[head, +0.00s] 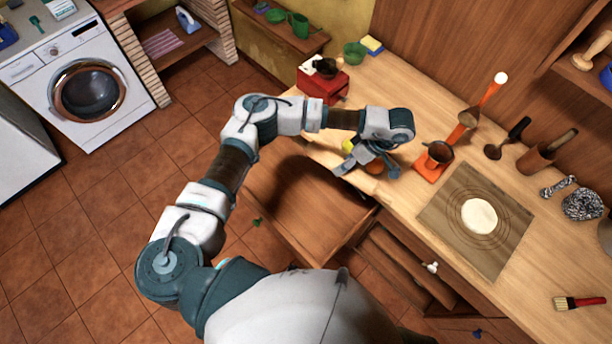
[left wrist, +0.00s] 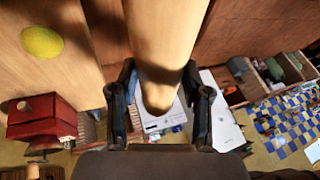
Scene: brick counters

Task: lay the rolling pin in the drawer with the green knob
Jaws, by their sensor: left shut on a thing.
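The rolling pin (left wrist: 165,50) is pale wood and shows large in the left wrist view, running from the top edge down between my left fingers. My left gripper (left wrist: 160,105) is shut on it. In the head view the left gripper (head: 368,160) is over the counter's front edge, just beyond the far right part of the open drawer; it hides most of the pin there. The drawer (head: 312,203) with the green knob (head: 257,221) is pulled well out, and its visible inside is empty. My right gripper is not in view.
A red grinder (head: 322,84), an orange stand (head: 432,162) and a board (head: 455,238) with dough (head: 479,216) are on the counter. A yellow fruit (left wrist: 42,41) lies near the gripper. A drawer with a white knob (head: 432,266) is slightly open.

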